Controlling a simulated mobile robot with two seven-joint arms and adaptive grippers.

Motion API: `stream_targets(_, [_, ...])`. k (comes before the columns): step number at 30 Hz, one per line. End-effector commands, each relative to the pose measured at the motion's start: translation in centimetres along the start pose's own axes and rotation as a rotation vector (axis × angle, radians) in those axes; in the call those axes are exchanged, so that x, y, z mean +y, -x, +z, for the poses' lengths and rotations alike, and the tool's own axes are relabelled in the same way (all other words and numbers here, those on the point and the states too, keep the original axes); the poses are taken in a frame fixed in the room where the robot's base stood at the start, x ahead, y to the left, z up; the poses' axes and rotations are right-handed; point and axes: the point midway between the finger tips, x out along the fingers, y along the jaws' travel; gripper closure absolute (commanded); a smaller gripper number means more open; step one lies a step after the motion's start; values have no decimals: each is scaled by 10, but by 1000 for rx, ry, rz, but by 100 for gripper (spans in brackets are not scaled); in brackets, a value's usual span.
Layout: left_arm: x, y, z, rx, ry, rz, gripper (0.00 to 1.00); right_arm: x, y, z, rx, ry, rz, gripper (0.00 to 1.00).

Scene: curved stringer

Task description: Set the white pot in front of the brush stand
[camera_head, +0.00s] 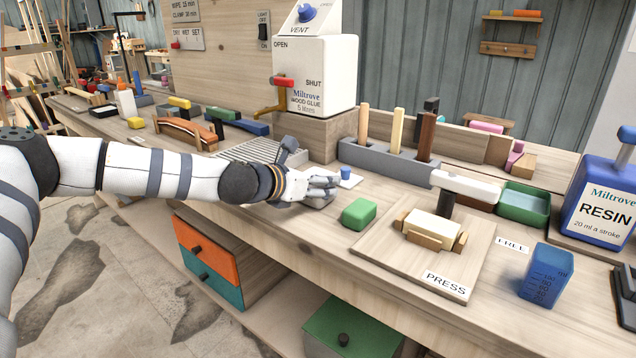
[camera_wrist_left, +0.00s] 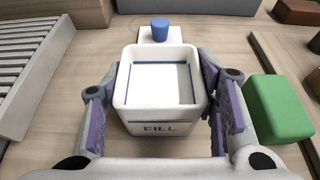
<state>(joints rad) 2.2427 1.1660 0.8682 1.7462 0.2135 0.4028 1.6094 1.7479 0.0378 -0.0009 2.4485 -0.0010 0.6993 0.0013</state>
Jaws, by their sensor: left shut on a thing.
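The white pot (camera_wrist_left: 160,127) is a square open container with a blue line and the word FILL on its near side. My left gripper (camera_wrist_left: 160,110) is shut on it, one purple-padded finger on each side. In the head view, my left gripper (camera_head: 318,190) is low over the bench and hides most of the pot. I cannot tell whether the pot touches the bench. The brush stand seems to be the long grey block (camera_head: 385,160) with upright handles, beyond the gripper and to its right. My right gripper is not in view.
A green block (camera_head: 359,213) lies close to the right of my left gripper. A blue knob (camera_wrist_left: 159,28) on a white base is just beyond the pot. A slatted grey rack (camera_wrist_left: 30,65) is left. The press board (camera_head: 385,262) is farther right.

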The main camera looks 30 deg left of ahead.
Motion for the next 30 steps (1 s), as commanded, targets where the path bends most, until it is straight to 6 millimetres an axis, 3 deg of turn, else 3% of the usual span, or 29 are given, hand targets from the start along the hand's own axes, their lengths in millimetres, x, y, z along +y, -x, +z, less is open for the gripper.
stream_targets(5, [0, -2, -5, 1, 0, 0, 82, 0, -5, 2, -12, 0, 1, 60])
stream_targets(6, [0, -2, -4, 1, 0, 0, 40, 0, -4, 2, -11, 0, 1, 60])
stream_targets(8, [0, -1, -3, 0, -1, 0, 27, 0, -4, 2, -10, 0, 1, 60])
stream_targets(20, [1, 6, 6, -7, 0, 1, 27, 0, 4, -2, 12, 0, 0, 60])
stream_targets(30, [0, 89, 15, -23, 1, 1, 27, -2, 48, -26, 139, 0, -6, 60])
